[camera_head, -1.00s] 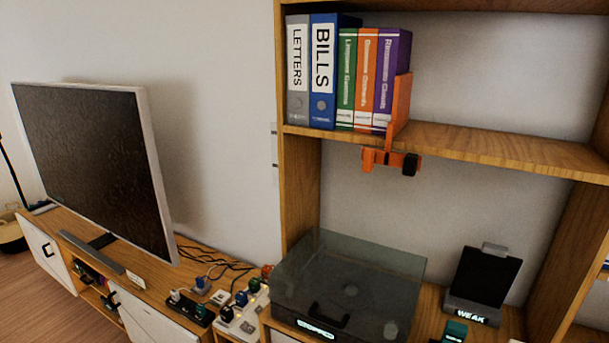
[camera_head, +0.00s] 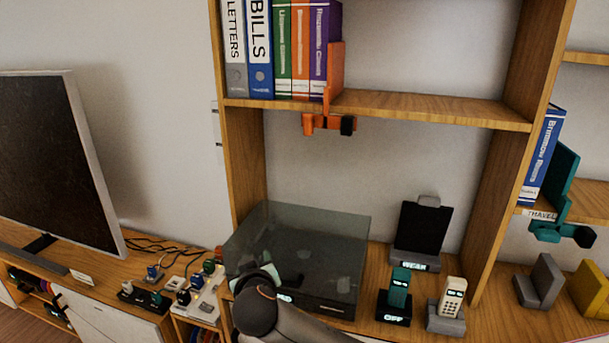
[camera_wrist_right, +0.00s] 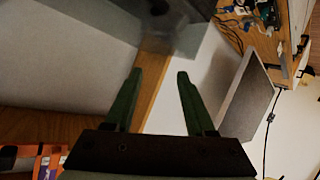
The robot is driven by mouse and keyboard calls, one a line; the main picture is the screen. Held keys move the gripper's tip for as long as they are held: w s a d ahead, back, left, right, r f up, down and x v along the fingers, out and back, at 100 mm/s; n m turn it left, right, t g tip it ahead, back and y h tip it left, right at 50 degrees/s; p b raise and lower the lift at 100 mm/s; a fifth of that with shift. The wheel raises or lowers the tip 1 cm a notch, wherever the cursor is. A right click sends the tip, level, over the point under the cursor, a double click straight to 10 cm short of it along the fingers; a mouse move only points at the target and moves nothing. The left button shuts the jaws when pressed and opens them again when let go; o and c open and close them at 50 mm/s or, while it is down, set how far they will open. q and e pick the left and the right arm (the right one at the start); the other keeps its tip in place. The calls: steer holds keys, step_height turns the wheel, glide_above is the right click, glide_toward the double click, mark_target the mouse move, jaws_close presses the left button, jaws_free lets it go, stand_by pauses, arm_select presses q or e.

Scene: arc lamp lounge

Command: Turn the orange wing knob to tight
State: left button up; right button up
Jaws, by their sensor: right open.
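An orange bookend (camera_head: 336,72) stands at the right end of a row of binders on the upper shelf. Its clamp hangs below the shelf's front edge, with an orange wing-like piece (camera_head: 308,124) on the left and a black block (camera_head: 347,125) on the right. I cannot read any tightness mark on it. My right gripper (camera_wrist_right: 160,76) is open and empty in the right wrist view, its two green fingers spread. The orange clamp is not recognizable between them. My left gripper is in neither current view.
A dark translucent-lidded box (camera_head: 300,245) stands below the shelf (camera_head: 430,107), with a black stand (camera_head: 422,232) and small handsets (camera_head: 398,290) to its right. A teal bookend (camera_head: 562,185) is farther right. A television (camera_head: 55,165) stands left. Space directly below the clamp is open.

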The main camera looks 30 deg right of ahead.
steer(key=w+d+r+m+h, duration=0.1)
steer(key=d+r+m+h, duration=0.25)
steer(key=r, duration=0.75)
steer(key=m+h, duration=0.5)
steer(key=m, duration=0.1)
glide_toward(307, 135)
steer(key=shift+g, duration=0.3)
steer(key=p+x, duration=0.2)
steer(key=x, duration=0.7)
steer(key=shift+w+a+r, duration=0.1)
steer(key=shift+r, duration=0.05)
steer(key=shift+n+p+x, duration=0.25)
steer(key=shift+p+x, duration=0.15)
steer(key=shift+x, duration=0.35)
steer(key=shift+c, duration=0.2)
jaws_close()
